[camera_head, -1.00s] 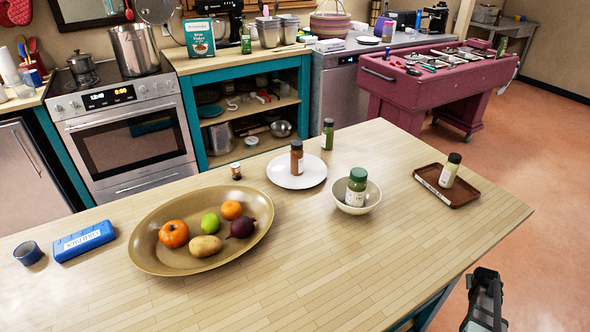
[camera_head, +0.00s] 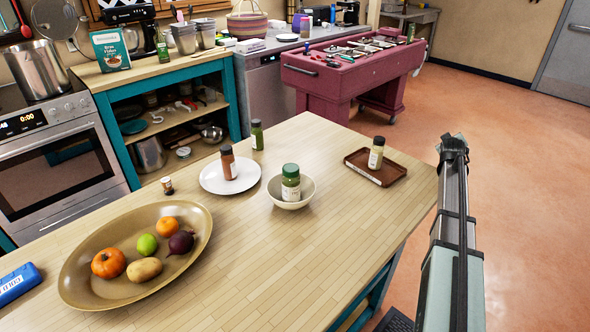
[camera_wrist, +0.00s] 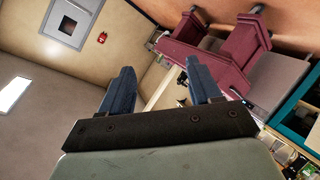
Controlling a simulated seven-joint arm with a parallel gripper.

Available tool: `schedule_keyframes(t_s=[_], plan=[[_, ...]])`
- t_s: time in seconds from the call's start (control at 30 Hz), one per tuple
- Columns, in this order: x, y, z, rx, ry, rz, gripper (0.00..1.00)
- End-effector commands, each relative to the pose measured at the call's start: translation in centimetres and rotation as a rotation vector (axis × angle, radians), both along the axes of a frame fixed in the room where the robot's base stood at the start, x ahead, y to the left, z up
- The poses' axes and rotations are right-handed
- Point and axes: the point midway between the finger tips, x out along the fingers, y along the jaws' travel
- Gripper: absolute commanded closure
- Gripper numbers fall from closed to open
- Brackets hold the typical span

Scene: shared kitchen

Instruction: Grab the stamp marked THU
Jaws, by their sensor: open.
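No marking THU is legible in any view, and I cannot make out a stamp for sure. A small brown item with a dark top (camera_head: 167,185) stands on the wooden table between the oval fruit dish and the white plate; it is too small to identify. My gripper (camera_head: 453,142) is raised at the right, beyond the table's right edge and far from that small item. In the wrist view my gripper (camera_wrist: 160,64) has its two fingers apart with nothing between them. It faces the wall and the maroon table, and no stamp shows there.
On the table (camera_head: 250,265) are a fruit dish (camera_head: 75,275), a white plate (camera_head: 208,186) with a spice bottle, a bowl (camera_head: 305,198) with a green-capped jar, a green bottle (camera_head: 257,136), a brown tray (camera_head: 396,172) with a bottle, and a blue box (camera_head: 18,284). The front table area is clear.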

Motion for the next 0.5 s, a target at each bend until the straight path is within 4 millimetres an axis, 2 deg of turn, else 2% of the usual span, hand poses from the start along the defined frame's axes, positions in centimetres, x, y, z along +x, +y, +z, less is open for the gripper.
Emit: schedule_keyframes(t_s=[0.03,0.2,0.37,0.5], plan=[[1.8,2.8,0.8,0.003,0.021,0.034,0.37],[5.6,11.8,3.0,0.014,0.110,0.138,0.37],[8.2,20.9,5.0,0.020,0.196,0.248,0.37],[9.4,29.3,7.0,0.018,0.272,0.351,0.37]])
